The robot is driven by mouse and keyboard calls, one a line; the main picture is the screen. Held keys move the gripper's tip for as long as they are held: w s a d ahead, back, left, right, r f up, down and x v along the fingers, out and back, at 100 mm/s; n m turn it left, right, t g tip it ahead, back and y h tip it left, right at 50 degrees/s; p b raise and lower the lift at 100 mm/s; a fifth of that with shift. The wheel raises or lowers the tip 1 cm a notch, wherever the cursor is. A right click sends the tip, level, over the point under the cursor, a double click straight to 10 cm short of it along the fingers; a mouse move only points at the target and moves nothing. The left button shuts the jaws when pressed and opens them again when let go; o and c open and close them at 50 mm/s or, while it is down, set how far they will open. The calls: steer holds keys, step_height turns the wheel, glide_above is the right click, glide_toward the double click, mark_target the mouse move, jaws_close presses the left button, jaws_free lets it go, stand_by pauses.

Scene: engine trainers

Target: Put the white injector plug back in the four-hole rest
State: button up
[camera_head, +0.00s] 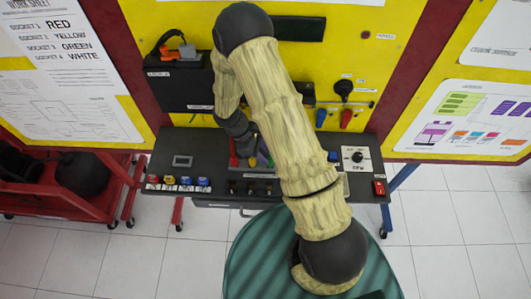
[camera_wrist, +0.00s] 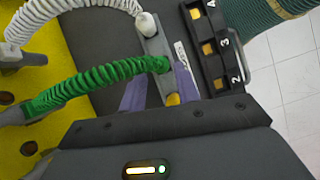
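The four-hole rest is a grey strip (camera_wrist: 155,46) in the wrist view. The white injector plug (camera_wrist: 147,25) stands at the strip's upper end, its ribbed white hose running left; it appears seated there. The green plug (camera_wrist: 161,64) is in the strip below it, and a yellow plug (camera_wrist: 173,99) shows lower down. I see nothing held. In the head view my arm hides the white plug; the red plug (camera_head: 233,160) shows.
A black block of numbered sockets (camera_wrist: 213,48) lies right of the rest. The black bench (camera_head: 200,150) also carries coloured buttons (camera_head: 178,182) at left and a dial box (camera_head: 357,158) at right. The yellow panel (camera_head: 370,60) rises behind; a red cart (camera_head: 80,200) stands left.

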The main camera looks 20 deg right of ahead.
steer(key=shift+p+v, duration=0.75)
steer(key=shift+v, duration=0.6)
steer(key=shift+d+r, duration=0.1)
steer(key=shift+r, duration=0.05)
steer(key=shift+r+p, duration=0.3)
steer(key=shift+r, duration=0.1)
steer(key=shift+o, duration=0.5)
steer(key=o, duration=0.5)
steer(key=shift+c, duration=0.2)
